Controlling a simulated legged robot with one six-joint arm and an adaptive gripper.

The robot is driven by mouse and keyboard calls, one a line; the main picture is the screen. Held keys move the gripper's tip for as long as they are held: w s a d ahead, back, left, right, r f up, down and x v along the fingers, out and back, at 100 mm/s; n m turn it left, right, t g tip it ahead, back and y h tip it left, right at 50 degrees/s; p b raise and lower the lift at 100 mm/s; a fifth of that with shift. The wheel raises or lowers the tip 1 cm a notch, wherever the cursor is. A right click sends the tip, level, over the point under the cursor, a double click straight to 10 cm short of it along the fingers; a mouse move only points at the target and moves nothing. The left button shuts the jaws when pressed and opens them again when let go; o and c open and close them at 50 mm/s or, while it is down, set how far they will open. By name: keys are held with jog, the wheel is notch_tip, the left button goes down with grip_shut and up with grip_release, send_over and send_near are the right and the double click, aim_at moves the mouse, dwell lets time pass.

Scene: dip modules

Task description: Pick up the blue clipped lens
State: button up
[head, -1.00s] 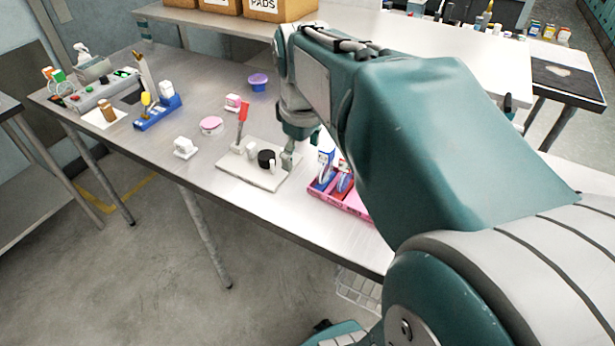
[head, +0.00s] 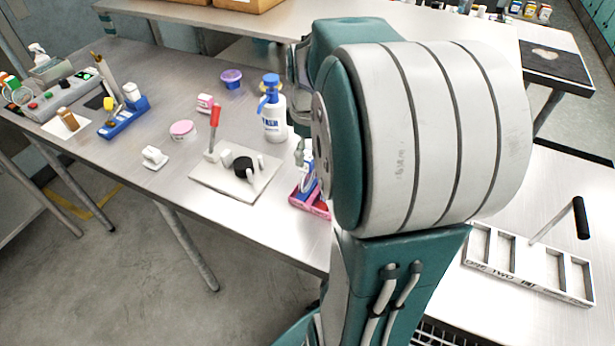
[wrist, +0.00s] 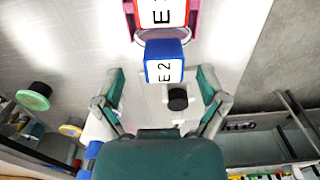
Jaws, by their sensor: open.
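In the wrist view a blue block with a white label reading "E 2" (wrist: 163,64) lies between the fingertips of my open gripper (wrist: 161,78); it looks like the blue clipped lens. Its sides show a gap to both fingers. Just beyond it is a red-edged, white-labelled block (wrist: 162,12) at the pink tray (wrist: 194,18). In the head view a blue-and-white piece (head: 308,180) stands in the pink tray (head: 297,200), partly hidden by my arm. My gripper is mostly hidden there too.
A pale board (head: 215,180) with a black knob (head: 243,167) and red-handled tool sits left of the tray. A white-and-blue bottle (head: 273,120) stands behind it. A blue rack (head: 123,120) is further left. A white slotted frame (head: 530,263) lies at right.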

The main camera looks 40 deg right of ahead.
aim_at(308, 182)
notch_tip(308, 182, down, 2)
jog(key=shift+d, duration=0.15)
jog(key=shift+a, duration=0.5)
jog(key=shift+c, duration=0.3)
jog(key=shift+a, duration=0.1)
jog(key=c, duration=1.1)
grip_shut()
jog(key=shift+d, duration=0.3)
